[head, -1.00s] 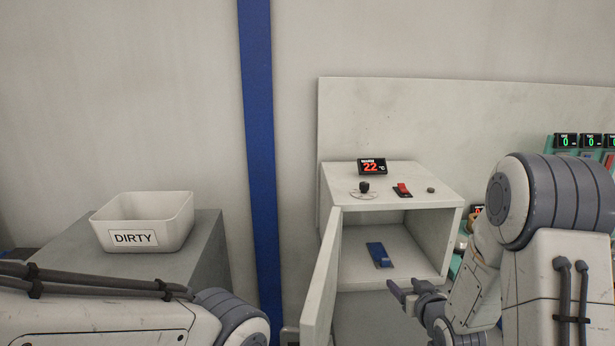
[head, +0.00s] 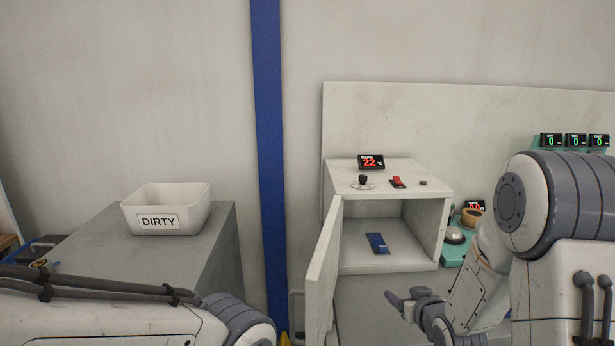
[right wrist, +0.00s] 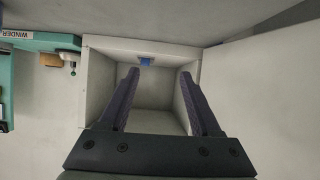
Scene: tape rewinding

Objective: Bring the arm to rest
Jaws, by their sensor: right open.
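My right gripper (head: 410,298) is in front of and below the open white cabinet (head: 442,235), at the right of the head view. In the right wrist view its two fingers (right wrist: 158,85) are spread apart with nothing between them, and the cabinet's inside shows beyond them. My left arm shows at the lower left of the head view, but its gripper is out of the picture. A blue cassette-like piece (head: 377,243) lies on the cabinet floor; it also shows small at the back in the right wrist view (right wrist: 146,62).
The cabinet door (head: 322,270) stands open on the left. A display reading 22 (head: 371,162), a knob (head: 363,181) and a red switch (head: 397,182) are on top. A white bin marked DIRTY (head: 190,225) stands on a grey block (head: 90,245). A teal station is at right.

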